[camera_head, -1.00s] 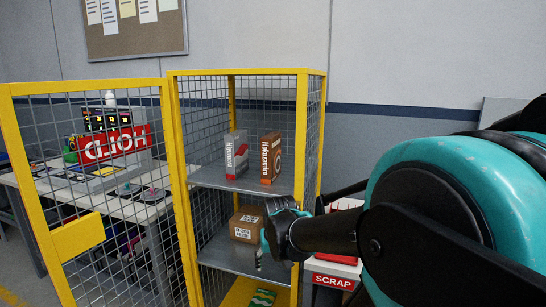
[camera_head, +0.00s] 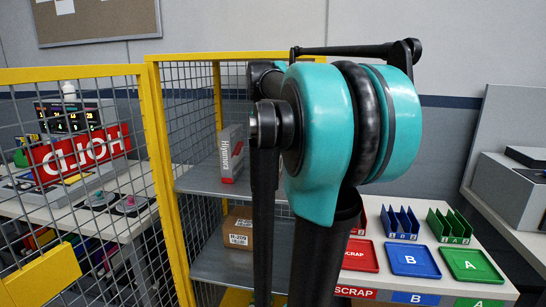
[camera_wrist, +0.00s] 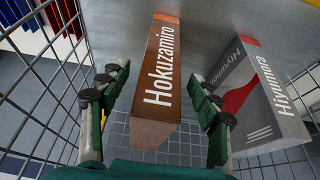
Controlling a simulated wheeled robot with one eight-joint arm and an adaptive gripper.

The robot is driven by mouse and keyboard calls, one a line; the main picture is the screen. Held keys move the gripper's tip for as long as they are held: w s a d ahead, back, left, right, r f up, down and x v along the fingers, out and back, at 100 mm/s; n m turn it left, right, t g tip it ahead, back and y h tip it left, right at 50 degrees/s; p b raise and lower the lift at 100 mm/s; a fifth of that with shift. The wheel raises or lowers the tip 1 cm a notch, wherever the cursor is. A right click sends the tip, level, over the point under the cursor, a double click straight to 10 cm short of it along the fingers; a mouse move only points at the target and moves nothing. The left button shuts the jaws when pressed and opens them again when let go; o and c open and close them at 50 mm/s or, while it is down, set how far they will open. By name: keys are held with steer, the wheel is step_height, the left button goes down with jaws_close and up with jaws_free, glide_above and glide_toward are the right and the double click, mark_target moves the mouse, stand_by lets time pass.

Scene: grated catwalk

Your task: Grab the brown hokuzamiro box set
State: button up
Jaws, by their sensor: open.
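The brown Hokuzamiro box (camera_wrist: 158,85) stands on the grey shelf of the yellow-framed cage in the wrist view. My gripper (camera_wrist: 160,95) is open, with its fingers to either side of the box's near end; whether they touch it I cannot tell. In the head view my arm hides the brown box and the gripper. The grey and red Hiyumora box (camera_wrist: 254,92) stands right of the brown box in the wrist view, close to my right finger. It also shows in the head view (camera_head: 231,153).
The cage shelf (camera_head: 205,183) has mesh walls close around it, and its yellow door (camera_head: 150,150) stands open at left. A cardboard carton (camera_head: 239,229) sits on the lower shelf. Right of the cage, a table holds red, blue and green trays (camera_head: 411,260).

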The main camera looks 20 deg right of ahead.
steer(key=w+d+f, duration=0.2)
steer(key=w+d, duration=0.2)
steer(key=w, duration=0.2)
steer(key=shift+w+d+f, duration=0.3)
steer(key=shift+w+f, duration=0.05)
steer(key=shift+f, duration=0.05)
steer(key=shift+f, duration=0.25)
stand_by(0.5)
jaws_close()
stand_by(0.4)
